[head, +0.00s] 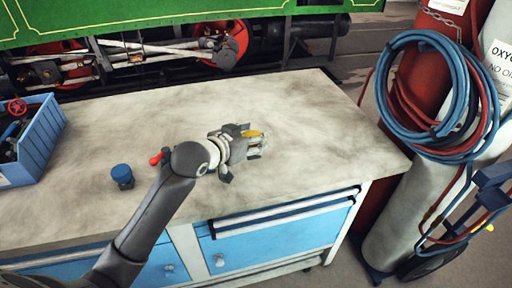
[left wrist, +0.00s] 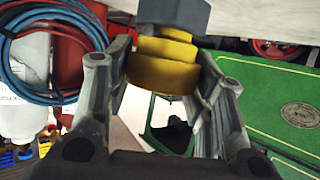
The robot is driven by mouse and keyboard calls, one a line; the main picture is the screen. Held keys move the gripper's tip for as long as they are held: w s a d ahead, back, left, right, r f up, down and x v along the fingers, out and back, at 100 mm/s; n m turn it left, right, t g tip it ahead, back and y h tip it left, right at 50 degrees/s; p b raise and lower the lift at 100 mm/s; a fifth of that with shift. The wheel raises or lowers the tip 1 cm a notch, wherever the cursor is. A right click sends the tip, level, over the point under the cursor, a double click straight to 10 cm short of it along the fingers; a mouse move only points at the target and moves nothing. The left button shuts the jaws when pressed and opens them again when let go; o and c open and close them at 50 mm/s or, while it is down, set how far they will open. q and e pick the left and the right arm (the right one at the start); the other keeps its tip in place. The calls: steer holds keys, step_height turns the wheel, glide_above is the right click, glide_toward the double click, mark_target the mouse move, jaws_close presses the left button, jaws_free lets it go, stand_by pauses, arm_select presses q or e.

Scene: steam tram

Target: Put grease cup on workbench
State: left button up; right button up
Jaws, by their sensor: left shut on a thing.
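The workbench (head: 310,115) has a worn pale top and blue drawers, and it fills the middle of the head view. My left gripper (head: 254,144) is over the right half of its top. It is shut on the grease cup (head: 252,133), a yellow brass-coloured stepped piece. In the left wrist view the grease cup (left wrist: 165,65) sits between the fingers, with a grey angular part at its end. The fingers hide part of it in the head view. I cannot tell whether the cup touches the top. My right gripper is not in view.
A blue crate (head: 45,140) with dark items is at the bench's left. A blue-capped jar (head: 122,177) and a red-ended item (head: 155,160) are near my left arm. Gas cylinders with hoses (head: 420,110) stand right. The green tram (head: 150,12) is behind. The bench's back right is clear.

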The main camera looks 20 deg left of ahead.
arm_select(q)
steer(key=shift+w+d+f+p, duration=0.1)
steer(key=shift+w+f+p, duration=0.05)
steer(key=shift+w+f, duration=1.5)
steer(key=shift+w+a+f+p, duration=0.1)
steer(key=shift+w+f+p, duration=0.1)
steer(key=shift+w+f, duration=1.45)
steer(key=shift+w+d+f+p, duration=0.15)
steer(key=shift+w+f, duration=1.1)
steer(key=shift+f, duration=0.75)
steer(key=shift+f, duration=0.1)
steer(key=o, duration=1.3)
steer(key=shift+f, duration=0.15)
steer(key=shift+s, duration=0.1)
steer(key=shift+r, duration=0.2)
steer(key=v, duration=1.2)
steer(key=shift+f, duration=0.1)
